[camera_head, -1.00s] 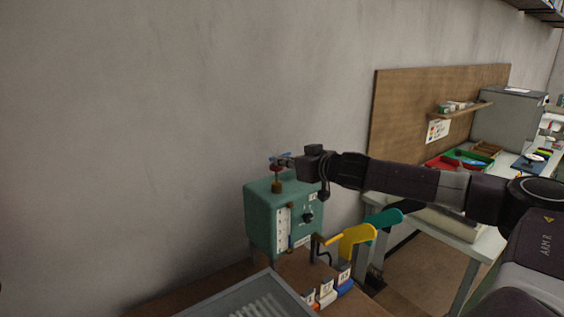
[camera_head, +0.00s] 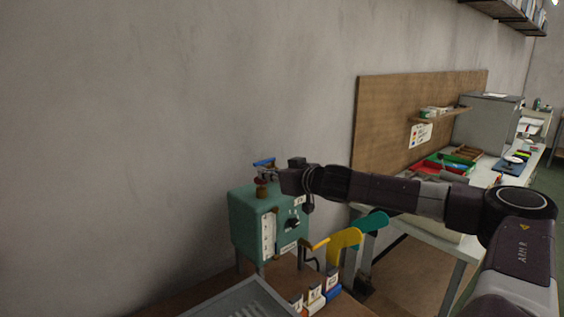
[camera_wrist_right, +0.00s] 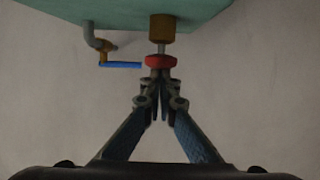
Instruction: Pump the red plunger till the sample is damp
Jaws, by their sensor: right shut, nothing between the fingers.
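The teal box (camera_head: 268,225) stands on a brown surface by the wall. A brass collar (camera_head: 262,192) is on its top, with the red plunger (camera_head: 262,181) just above it. The right wrist view shows the red plunger (camera_wrist_right: 160,62) on a short stem out of the brass collar (camera_wrist_right: 161,27). My right gripper (camera_wrist_right: 158,76) is shut and empty, its fingertips right at the plunger's knob; I cannot tell whether they press it. In the head view my right gripper (camera_head: 268,172) is at the plunger's top. My left gripper is not in view. I cannot make out the sample.
A blue lever (camera_wrist_right: 121,65) on a bent pipe is beside the plunger. A yellow handle (camera_head: 343,240) and a teal one (camera_head: 372,222) are right of the box. A grey tray (camera_head: 240,300) is in front. A workbench stands at right.

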